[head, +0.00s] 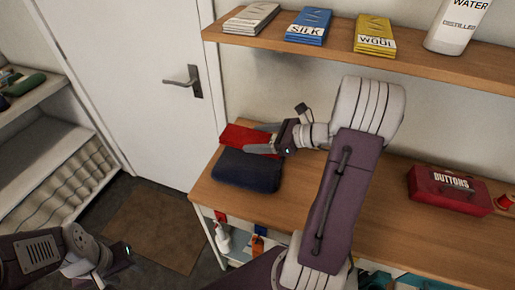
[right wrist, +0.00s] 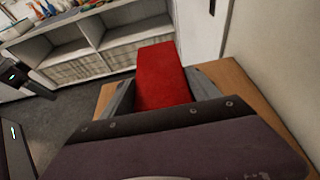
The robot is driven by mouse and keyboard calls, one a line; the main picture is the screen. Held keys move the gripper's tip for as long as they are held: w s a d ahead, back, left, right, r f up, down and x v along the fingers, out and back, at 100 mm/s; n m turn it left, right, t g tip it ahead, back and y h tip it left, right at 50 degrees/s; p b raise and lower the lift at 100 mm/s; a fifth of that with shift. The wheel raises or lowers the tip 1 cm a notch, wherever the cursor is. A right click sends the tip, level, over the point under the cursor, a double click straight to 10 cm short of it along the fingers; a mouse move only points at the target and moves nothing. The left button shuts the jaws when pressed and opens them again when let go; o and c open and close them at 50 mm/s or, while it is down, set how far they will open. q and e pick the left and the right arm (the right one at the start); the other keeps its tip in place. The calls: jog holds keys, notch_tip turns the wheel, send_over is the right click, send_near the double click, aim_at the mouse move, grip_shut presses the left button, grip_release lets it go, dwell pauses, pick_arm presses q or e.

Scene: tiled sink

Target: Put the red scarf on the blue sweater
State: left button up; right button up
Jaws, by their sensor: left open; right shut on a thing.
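The red scarf (head: 240,136) is a folded block at the left end of the wooden counter, just behind the dark blue sweater (head: 246,172). My right gripper (head: 264,140) is shut on the scarf. In the right wrist view the scarf (right wrist: 163,72) sits between the two grey fingers, and the sweater is not visible there. I cannot tell whether the scarf is resting on the counter or slightly raised. The sweater lies folded and flat near the counter's front left corner. My left gripper (head: 122,266) is open and empty, low at the left over the floor.
A red buttons box (head: 448,190) and a red thread spool (head: 503,201) stand on the counter (head: 380,215) at the right. An upper shelf (head: 400,62) holds silk and wool packets and a water bottle (head: 456,25). A white door (head: 135,80) is behind left.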

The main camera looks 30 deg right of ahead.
notch_tip(320, 180, down, 4)
jog(key=shift+r+b, duration=0.2)
jog(key=shift+b, duration=0.25)
jog(key=shift+f, duration=0.25)
jog(key=shift+s+f, duration=0.1)
jog(key=o, duration=1.4)
